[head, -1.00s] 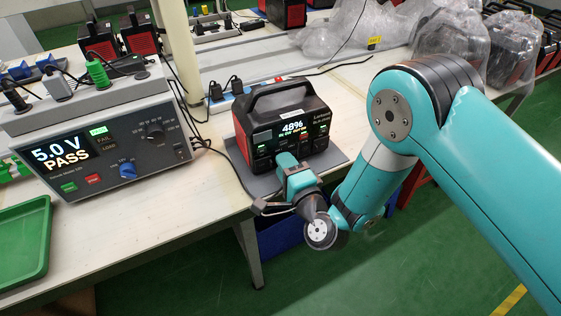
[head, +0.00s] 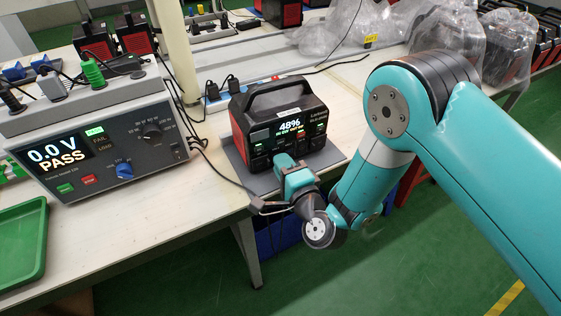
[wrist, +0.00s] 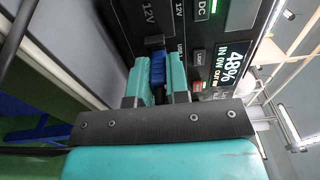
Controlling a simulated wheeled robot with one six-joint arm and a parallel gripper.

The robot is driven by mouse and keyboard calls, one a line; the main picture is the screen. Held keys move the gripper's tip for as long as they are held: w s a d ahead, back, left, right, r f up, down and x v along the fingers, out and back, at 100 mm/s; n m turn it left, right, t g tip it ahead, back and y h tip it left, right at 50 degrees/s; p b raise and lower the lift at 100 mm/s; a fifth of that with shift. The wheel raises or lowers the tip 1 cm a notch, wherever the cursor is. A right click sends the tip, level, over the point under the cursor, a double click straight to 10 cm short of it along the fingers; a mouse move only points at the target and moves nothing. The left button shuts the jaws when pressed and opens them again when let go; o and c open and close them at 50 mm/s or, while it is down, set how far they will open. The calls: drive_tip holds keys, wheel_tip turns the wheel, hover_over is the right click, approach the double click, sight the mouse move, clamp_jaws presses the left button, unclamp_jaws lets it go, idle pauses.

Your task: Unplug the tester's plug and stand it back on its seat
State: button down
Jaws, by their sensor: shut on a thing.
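The blue plug (wrist: 157,72) shows in the wrist view between the two teal fingers of my gripper (wrist: 158,60), which is shut on it. Its tip points at the front panel of the power station (wrist: 205,30); the fingers cover much of it, and I cannot tell how far it stands from the socket. In the head view my gripper (head: 282,161) is at the lower front of the power station (head: 283,114), which reads 48%. The plug is hidden there. The tester (head: 110,150) at left reads 0.0 V and PASS. Other plugs, including a green plug (head: 93,73), stand on its top ledge.
The power station sits on a grey mat (head: 240,172) near the front edge of the bench (head: 190,215). A green tray (head: 22,250) lies at front left. A power strip (head: 212,102) and cables lie behind. A cable runs from the tester towards my gripper.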

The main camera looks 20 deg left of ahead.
drive_tip(key=shift+b+v, duration=1.05)
drive_tip(key=shift+b, duration=0.8)
drive_tip(key=shift+s+f, duration=0.1)
drive_tip(key=shift+b+v, duration=0.85)
drive_tip(key=shift+b, duration=0.3)
